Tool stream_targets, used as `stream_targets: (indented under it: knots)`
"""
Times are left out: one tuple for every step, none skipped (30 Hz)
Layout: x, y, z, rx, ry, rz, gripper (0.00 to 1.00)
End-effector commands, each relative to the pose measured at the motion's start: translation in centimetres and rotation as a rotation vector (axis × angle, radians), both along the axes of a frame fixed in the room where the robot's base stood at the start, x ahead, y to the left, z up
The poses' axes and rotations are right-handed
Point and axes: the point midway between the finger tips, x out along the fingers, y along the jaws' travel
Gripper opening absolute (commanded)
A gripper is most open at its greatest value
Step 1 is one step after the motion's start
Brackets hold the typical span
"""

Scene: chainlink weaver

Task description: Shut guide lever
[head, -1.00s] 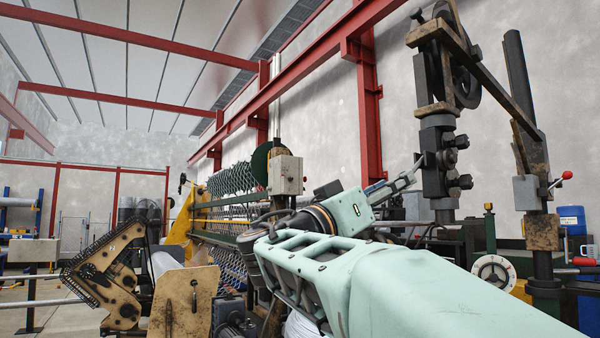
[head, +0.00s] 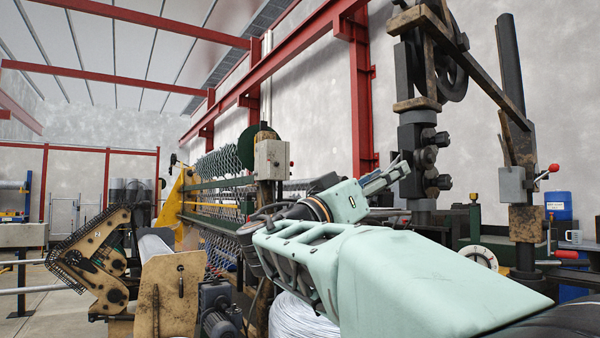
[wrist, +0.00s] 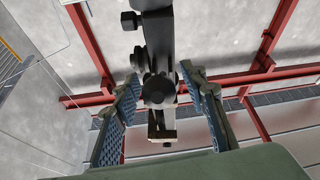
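A dark upright column with round black knobs (head: 427,157) stands right of centre in the head view. In the wrist view the column and its knobs (wrist: 158,90) run down the middle. My gripper (head: 397,166) is at the column's left side; in the wrist view it is open (wrist: 161,76), with one blue-padded finger on each side of the column. I cannot tell whether the fingers touch it. A lever with a red knob (head: 553,168) sticks out of a grey box on a post at the right. Which part is the guide lever is not clear.
A grey control box (head: 272,160) and the chain-link mesh machine (head: 215,196) stand behind my arm. A white dial (head: 478,258) and a blue container (head: 559,206) are at the right. Red beams (head: 362,90) line the wall. A wire coil (head: 298,318) lies below my arm.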

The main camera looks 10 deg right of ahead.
Motion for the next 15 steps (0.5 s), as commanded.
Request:
stream_targets:
  knots:
    - [0.02,-0.02,0.04,0.000,0.001,0.000,0.39]
    - [0.03,-0.02,0.03,0.000,0.001,0.000,0.39]
    - [0.03,-0.02,0.02,0.000,0.001,0.000,0.39]
    - [0.03,-0.02,0.01,0.000,0.000,0.000,0.39]
    - [0.04,-0.02,0.00,0.000,0.001,0.000,0.39]
    - [0.04,-0.02,0.00,0.000,0.001,0.000,0.39]
    - [0.04,-0.02,-0.01,0.000,0.001,0.000,0.39]
    - [0.04,-0.01,-0.02,0.000,0.001,0.000,0.39]
    - [0.04,-0.01,-0.02,0.000,0.001,0.000,0.39]
    - [0.04,-0.01,-0.02,0.000,0.001,0.000,0.36]
    - [0.04,-0.01,-0.02,0.000,0.001,0.000,0.33]
    - [0.04,-0.01,-0.01,0.000,0.001,0.000,0.28]
    - [0.04,-0.01,-0.01,0.000,0.000,0.000,0.25]
    - [0.04,-0.01,-0.01,0.000,0.001,0.000,0.22]
    - [0.03,-0.01,0.00,0.000,0.000,0.000,0.17]
